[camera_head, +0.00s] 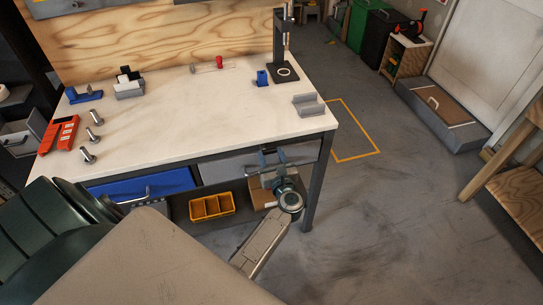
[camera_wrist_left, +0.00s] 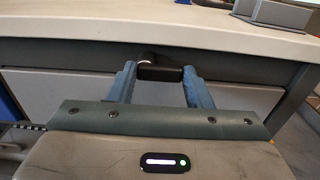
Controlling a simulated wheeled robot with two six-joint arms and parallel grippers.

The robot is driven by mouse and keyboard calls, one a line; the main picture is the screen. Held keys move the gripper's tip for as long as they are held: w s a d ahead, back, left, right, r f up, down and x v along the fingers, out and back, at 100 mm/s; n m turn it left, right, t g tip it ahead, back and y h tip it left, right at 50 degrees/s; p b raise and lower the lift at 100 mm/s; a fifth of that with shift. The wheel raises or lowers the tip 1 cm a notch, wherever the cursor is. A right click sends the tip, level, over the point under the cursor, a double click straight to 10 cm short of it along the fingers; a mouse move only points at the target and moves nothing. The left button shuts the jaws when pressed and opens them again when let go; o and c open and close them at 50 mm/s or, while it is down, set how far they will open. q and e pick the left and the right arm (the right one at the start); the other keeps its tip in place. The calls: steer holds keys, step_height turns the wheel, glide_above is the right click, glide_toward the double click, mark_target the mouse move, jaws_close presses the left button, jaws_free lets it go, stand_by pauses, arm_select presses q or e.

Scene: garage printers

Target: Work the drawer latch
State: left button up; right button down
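The grey drawer (camera_head: 230,165) is under the right half of the workbench and looks closed; its front also shows in the left wrist view (camera_wrist_left: 60,92). A small black latch (camera_wrist_left: 160,72) with a rounded knob sits at the top of the drawer front. My left gripper (camera_head: 272,155) is at this drawer front. In the left wrist view, its two blue fingers (camera_wrist_left: 160,75) stand apart, one on each side of the latch. The fingertips hide the latch's ends, so I cannot tell whether they press on it. My right gripper is not in view.
The white workbench (camera_head: 190,112) carries a black stand (camera_head: 284,72), a grey bracket (camera_head: 308,104), a red rack (camera_head: 60,134) and several metal bolts. A blue drawer (camera_head: 150,184) is to the left. A yellow bin (camera_head: 211,206) stands below.

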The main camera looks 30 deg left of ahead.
arm_select(q)
steer(key=shift+m, duration=0.3)
steer(key=m, duration=0.1)
steer(key=m+p, duration=0.1)
steer(key=m, duration=0.2)
steer(key=shift+f+m, duration=0.3)
steer(key=shift+s+a+f+m+p, duration=0.2)
steer(key=shift+m+p, duration=0.85)
steer(key=shift+m, duration=0.9)
steer(key=shift+s+a+f+m+p, duration=0.15)
steer(key=shift+m+p, duration=0.85)
steer(key=shift+m, duration=1)
steer(key=shift+s+a+f+m+p, duration=0.2)
steer(key=shift+m+p, duration=0.85)
steer(key=shift+m, duration=0.9)
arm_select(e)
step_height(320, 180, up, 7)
arm_select(q)
steer(key=shift+f, duration=0.1)
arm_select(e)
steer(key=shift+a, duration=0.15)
arm_select(q)
steer(key=o, duration=1)
